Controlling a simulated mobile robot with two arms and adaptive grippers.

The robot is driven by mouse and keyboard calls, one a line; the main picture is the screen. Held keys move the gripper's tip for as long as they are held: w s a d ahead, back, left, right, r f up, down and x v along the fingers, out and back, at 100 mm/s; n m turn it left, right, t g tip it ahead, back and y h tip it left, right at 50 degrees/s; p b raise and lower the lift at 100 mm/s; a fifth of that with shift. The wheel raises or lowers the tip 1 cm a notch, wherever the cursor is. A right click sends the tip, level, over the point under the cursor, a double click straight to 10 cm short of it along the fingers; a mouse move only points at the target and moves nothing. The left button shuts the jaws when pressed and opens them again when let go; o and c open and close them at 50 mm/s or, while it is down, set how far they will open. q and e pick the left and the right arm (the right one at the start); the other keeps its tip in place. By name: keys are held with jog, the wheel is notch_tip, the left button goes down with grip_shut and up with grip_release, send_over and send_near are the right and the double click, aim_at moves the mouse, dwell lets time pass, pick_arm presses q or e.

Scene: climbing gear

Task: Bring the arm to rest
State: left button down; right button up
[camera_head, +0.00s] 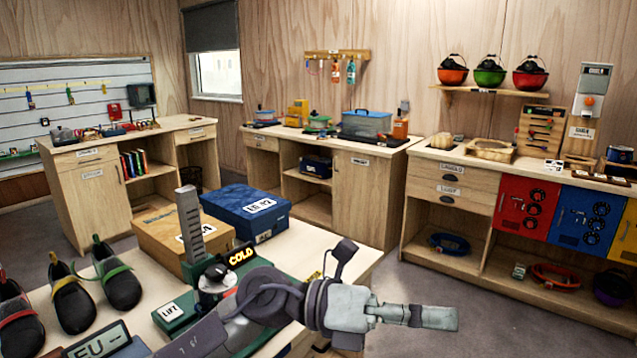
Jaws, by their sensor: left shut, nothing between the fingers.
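My left arm comes in from the bottom left and reaches across the near table (300,255). My left gripper (440,317) is at the lower middle right, pointing right. Its fingers are together and hold nothing. In the picture it shows past the table's right end, against the floor. My right gripper does not show.
The near table holds climbing shoes (72,300), a blue box (245,210), a cardboard box (183,238) and a green device with a COLD sign (242,256). Benches stand behind, one with red (512,202) and blue doors. Grey floor (420,285) is clear between them.

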pick_arm(q)
jog(key=w+a+r+n+t+h, duration=0.1)
jog(key=w+a+n+t, duration=0.3)
jog(key=n+t, duration=0.65)
jog(key=w+a+r+n+t+h, duration=0.15)
jog(key=w+a+n+t, duration=0.3)
jog(key=n+t, duration=0.55)
jog(key=w+a+f+n+t+y, duration=0.45)
jog(key=a+f+n+y, duration=0.45)
jog(key=n+y, duration=0.3)
jog(key=s+a+f+n+g+y, duration=0.25)
jog(key=a+f+n, duration=0.25)
jog(key=f, duration=0.3)
jog(key=s+a+f+n+g+y, duration=0.2)
jog(key=a+f+n+y, duration=0.2)
jog(key=f, duration=0.3)
jog(key=s+a+f+n+g+y, duration=0.15)
jog(key=s+a+f+g, duration=0.35)
jog(key=s+f, duration=0.55)
jog(key=s+a+f+n+g, duration=0.3)
jog(key=s+f+g, duration=0.4)
jog(key=s, duration=0.6)
notch_tip(320, 180, down, 24)
jog(key=g, duration=0.1)
jog(key=s+a+f+g+p, duration=0.1)
jog(key=s+a+f, duration=0.1)
jog(key=s+f, duration=1.5)
jog(key=shift+s+a, duration=0.25)
jog(key=shift+s, duration=0.35)
